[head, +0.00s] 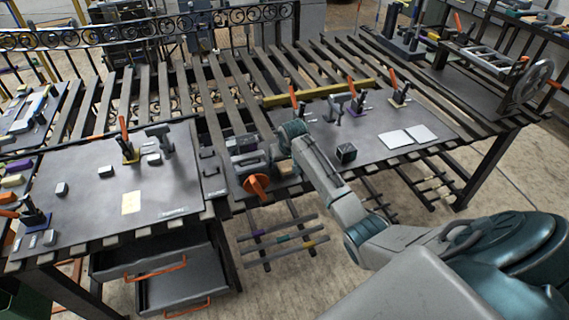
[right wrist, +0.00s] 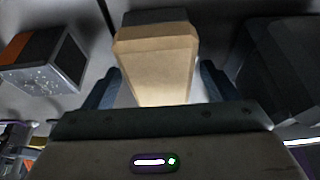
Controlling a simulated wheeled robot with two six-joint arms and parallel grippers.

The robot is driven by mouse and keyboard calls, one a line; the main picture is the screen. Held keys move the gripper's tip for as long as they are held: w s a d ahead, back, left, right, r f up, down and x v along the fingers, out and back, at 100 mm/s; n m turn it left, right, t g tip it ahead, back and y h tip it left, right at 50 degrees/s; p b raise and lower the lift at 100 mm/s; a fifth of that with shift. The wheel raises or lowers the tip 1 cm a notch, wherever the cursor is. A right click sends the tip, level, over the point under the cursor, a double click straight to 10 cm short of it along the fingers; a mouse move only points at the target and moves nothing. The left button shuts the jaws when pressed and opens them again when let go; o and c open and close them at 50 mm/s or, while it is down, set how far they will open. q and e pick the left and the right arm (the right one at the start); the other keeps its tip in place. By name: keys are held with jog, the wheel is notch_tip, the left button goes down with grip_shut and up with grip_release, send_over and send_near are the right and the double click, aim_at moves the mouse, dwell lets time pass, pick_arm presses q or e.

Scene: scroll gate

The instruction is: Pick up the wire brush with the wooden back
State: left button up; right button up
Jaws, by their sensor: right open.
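A tan wooden block with a dark strip along its far end (right wrist: 155,60), which looks like the wire brush, lies in the middle of the right wrist view. My right gripper (right wrist: 159,72) is open, with one finger on each side of the block's near end. Gaps show between the fingers and the wood. In the head view a small tan piece of the brush (head: 286,167) shows just below my right wrist, on the dark bench surface. The wrist hides much of that spot, and the fingers are hard to make out there. My left gripper is not in view.
In the right wrist view, an orange and black block (right wrist: 45,60) lies left of the brush and a dark block (right wrist: 282,65) lies right. In the head view, an orange disc (head: 256,186) stands near the bench edge and a dark cube (head: 346,153) sits to the right.

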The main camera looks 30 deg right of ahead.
jog(key=c, duration=1.2)
jog(key=shift+o, duration=0.2)
jog(key=shift+w+r+b, duration=0.1)
jog(key=shift+r+b, duration=0.35)
notch_tip(320, 180, up, 9)
jog(key=b, duration=0.3)
jog(key=shift+r, duration=0.35)
